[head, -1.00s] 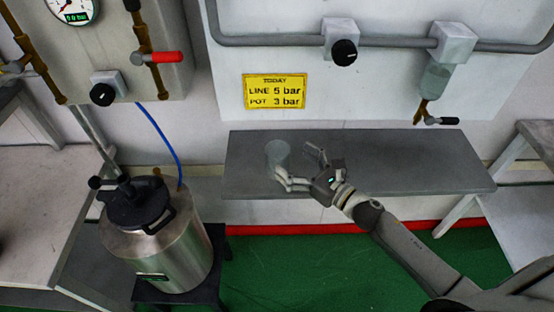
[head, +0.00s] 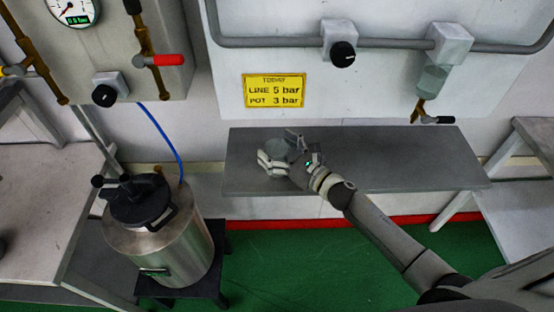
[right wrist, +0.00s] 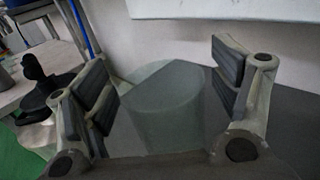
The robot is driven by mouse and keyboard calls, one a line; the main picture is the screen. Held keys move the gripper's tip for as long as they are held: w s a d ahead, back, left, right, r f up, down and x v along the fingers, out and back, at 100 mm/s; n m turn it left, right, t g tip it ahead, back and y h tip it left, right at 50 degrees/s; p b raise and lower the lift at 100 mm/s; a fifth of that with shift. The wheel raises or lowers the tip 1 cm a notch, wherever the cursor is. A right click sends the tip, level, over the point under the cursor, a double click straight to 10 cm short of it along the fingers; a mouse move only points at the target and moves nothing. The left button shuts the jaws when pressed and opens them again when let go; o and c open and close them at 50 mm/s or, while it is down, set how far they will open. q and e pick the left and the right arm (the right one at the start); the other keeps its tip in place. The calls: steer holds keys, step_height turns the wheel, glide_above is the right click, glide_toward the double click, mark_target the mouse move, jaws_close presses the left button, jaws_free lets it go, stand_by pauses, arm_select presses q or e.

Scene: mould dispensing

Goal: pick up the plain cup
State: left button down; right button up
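The plain cup (head: 276,146) is a clear, greyish cup standing upright on the grey shelf (head: 400,165), near its left part. In the right wrist view the cup (right wrist: 163,108) fills the space between the finger pads. My right gripper (head: 279,151) is open, with one finger on each side of the cup. In the right wrist view the gripper (right wrist: 165,90) shows small gaps between the pads and the cup. In the head view the fingers hide part of the cup. My left gripper is not in view.
A steel pressure pot (head: 165,245) with a black lid stands at lower left, with a blue hose (head: 163,135) rising from it. A wall dispenser (head: 433,80) with a tap hangs above the shelf's right side. The shelf right of my arm is bare.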

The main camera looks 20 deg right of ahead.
steer(key=c, duration=0.8)
